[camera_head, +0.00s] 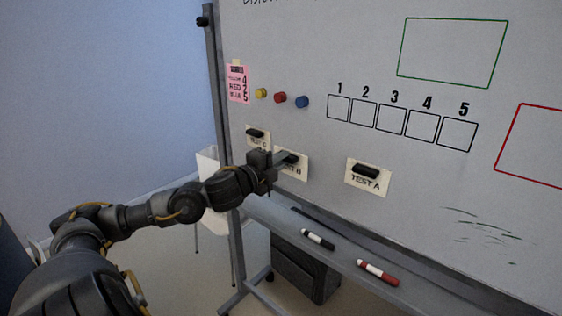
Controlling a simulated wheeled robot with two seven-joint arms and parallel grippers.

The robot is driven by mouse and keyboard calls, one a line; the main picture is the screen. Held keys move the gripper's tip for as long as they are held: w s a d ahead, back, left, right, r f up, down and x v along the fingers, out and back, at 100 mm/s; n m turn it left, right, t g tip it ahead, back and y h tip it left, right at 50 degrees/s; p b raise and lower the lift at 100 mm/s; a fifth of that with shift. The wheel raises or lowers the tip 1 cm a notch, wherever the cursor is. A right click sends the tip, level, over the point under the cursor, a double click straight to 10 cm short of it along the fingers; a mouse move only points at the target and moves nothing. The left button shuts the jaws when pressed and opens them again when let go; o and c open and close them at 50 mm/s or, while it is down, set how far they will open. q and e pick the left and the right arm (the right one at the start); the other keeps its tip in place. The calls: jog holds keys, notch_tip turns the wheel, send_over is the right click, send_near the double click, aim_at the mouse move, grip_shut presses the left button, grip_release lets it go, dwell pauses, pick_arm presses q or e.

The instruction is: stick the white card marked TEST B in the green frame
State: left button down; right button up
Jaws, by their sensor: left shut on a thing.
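The white card marked TEST B (294,171) is at the lower left of the whiteboard, with a dark handle on its upper part. My left gripper (280,160) is shut on the card's handle and hides the left part of the card. The card looks to be at the board face; I cannot tell whether it touches. The green frame (451,53) is an empty drawn outline at the board's upper right. My right gripper is not in view.
Card TEST A (368,178) is to the right, and another card (257,136) is partly hidden up left. Yellow (261,93), red (280,98) and blue (302,102) magnets and a pink note (238,84) sit above. The tray (345,262) holds black (318,239) and red (378,272) markers.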

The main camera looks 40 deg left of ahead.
pick_arm(q)
jog(key=shift+f, duration=0.1)
jog(key=s+d+f+h+b, duration=0.2)
jog(key=d+f, duration=0.8)
jog(key=f, duration=0.1)
jog(key=s+d+f, duration=0.2)
jog(key=s+d, duration=0.1)
jog(key=d, duration=0.3)
jog(key=s+d+f+y+b, duration=0.1)
jog(key=s+d+f, duration=0.2)
jog(key=d, duration=0.4)
jog(key=shift+d+f+y, duration=0.25)
jog(key=shift+f+y, duration=0.05)
jog(key=shift+s+a, duration=0.1)
jog(key=shift+s, duration=0.05)
